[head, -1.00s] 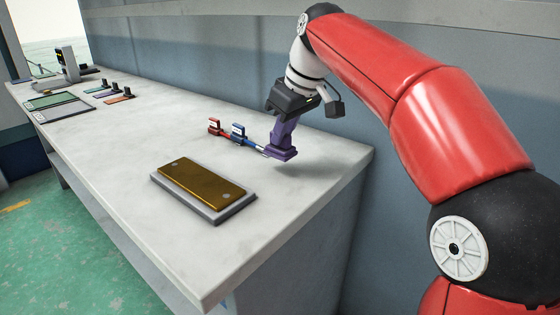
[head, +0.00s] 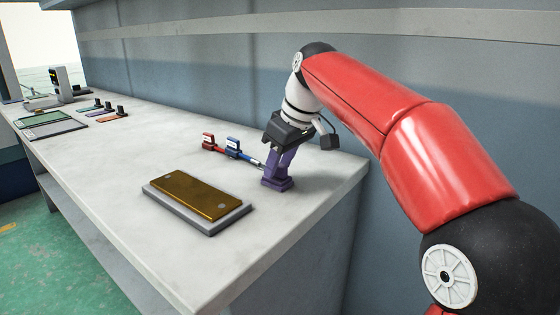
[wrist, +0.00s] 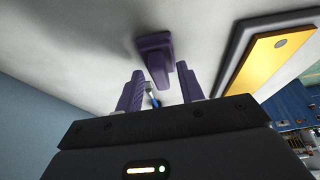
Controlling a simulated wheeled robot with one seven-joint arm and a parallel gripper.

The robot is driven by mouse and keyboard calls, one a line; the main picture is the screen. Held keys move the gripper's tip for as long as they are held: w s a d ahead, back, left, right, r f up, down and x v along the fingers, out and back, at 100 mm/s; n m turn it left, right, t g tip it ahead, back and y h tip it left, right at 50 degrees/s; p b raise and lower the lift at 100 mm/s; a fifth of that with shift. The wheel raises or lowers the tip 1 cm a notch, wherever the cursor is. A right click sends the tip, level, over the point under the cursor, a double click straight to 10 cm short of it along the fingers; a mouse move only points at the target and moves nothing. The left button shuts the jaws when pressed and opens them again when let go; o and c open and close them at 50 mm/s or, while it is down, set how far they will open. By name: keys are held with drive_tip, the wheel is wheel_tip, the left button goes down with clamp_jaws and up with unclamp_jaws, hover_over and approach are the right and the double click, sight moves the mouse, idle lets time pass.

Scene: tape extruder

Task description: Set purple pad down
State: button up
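The purple pad (head: 277,183) is a small block with a narrower upright grip. It stands upright on the pale counter (head: 120,165), right of the gold-topped grey plate. In the wrist view the pad (wrist: 155,50) is straight ahead, just beyond my fingertips. My gripper (head: 282,167) is low over the counter and points down at the pad. Its two purple fingers (wrist: 160,76) are apart in the wrist view, with gaps on both sides of the pad's grip. Whether the tips reach around the grip is hard to tell.
The gold-topped grey plate (head: 197,202) lies left of the pad. A red tool (head: 208,141) and a blue tool (head: 233,148) lie close behind my gripper. Several small clips and flat panels (head: 48,125) are at the far left. The wall is behind.

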drive_tip(key=shift+r, duration=0.1)
drive_tip(key=shift+r, duration=0.3)
drive_tip(key=p+v, duration=0.3)
drive_tip(key=v, duration=0.8)
drive_tip(key=shift+d+r, duration=0.15)
drive_tip(key=shift+r, duration=0.1)
drive_tip(key=shift+s, duration=0.15)
drive_tip(key=s+d+f+m+t+h, duration=0.1)
drive_tip(key=s+d+f+m, duration=0.4)
drive_tip(key=s+f, duration=0.6)
drive_tip(key=s+d+f+m+t+h, duration=0.1)
drive_tip(key=s+d+f+m, duration=0.4)
drive_tip(key=s+f, duration=0.7)
wheel_tip(320, 180, down, 3)
drive_tip(key=shift+s+d+r+t+h, duration=0.2)
drive_tip(key=shift+d+t+h, duration=0.2)
drive_tip(key=shift+d+h, duration=0.35)
